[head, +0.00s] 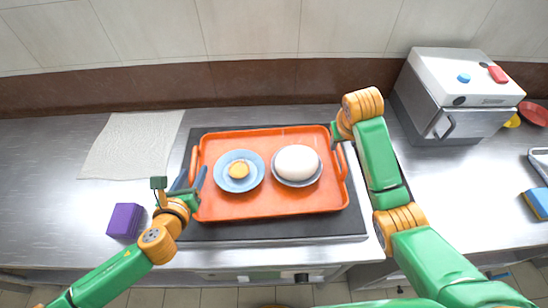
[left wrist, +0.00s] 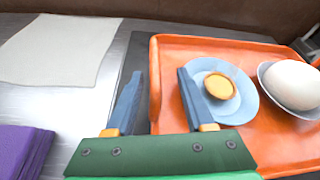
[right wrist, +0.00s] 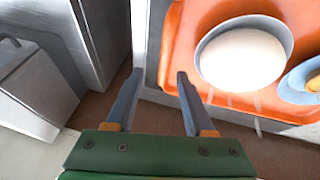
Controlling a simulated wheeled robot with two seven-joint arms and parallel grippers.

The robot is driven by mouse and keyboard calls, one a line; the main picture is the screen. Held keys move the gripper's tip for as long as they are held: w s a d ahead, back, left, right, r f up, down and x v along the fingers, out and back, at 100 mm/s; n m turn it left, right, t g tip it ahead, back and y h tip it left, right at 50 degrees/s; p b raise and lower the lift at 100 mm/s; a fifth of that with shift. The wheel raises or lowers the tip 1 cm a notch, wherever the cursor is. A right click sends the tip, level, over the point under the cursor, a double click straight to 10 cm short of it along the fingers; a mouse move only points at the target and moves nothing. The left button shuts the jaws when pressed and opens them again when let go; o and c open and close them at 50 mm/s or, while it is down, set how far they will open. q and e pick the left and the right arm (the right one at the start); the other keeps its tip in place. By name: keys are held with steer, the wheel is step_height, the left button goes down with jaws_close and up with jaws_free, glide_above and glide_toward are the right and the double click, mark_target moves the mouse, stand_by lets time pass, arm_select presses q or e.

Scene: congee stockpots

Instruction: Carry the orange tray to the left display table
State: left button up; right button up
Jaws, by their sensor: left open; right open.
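The orange tray (head: 270,202) lies flat on a dark slab on the metal counter, with a handle at its left and right ends. On it are a blue plate (head: 222,173) with a small yellow tart (head: 238,170) and a bowl (head: 300,183) with a white bun (head: 297,161). My left gripper (head: 188,180) is open at the tray's left end; in the left wrist view its fingers (left wrist: 158,75) sit either side of the rim. My right gripper (head: 338,134) is open at the tray's upper right; in the right wrist view its fingers (right wrist: 160,76) lie either side of the tray's edge. Contact is unclear.
A purple block (head: 125,220) and a pale cloth (head: 132,145) lie on the counter to the left. A metal box appliance (head: 430,95) stands at the right, with red and yellow dishes beyond it. A wall runs along the back. No separate display table is identifiable.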

mark_target(195, 166)
arm_select(q)
steer(key=shift+s+a+r, duration=0.2)
steer(key=shift+s+a, duration=0.1)
steer(key=shift+s, duration=0.25)
steer(key=shift+s+a+r, duration=0.15)
steer(key=shift+s+a, duration=0.1)
steer(key=shift+s, duration=0.25)
steer(key=shift+w+f, duration=0.1)
steer(key=shift+w, duration=0.1)
steer(key=x, duration=0.6)
steer(key=shift+w+d+f, duration=0.1)
steer(key=shift+w+d, duration=0.15)
arm_select(e)
steer(key=x, duration=0.5)
steer(key=shift+s+a+f, duration=0.2)
steer(key=shift+s, duration=0.2)
arm_select(q)
steer(key=shift+w+a+f, duration=0.1)
steer(key=shift+w, duration=0.15)
arm_select(e)
steer(key=shift+f, duration=0.35)
arm_select(q)
steer(key=shift+w, duration=0.1)
jaws_close()
arm_select(e)
steer(key=shift+w, duration=0.1)
jaws_close()
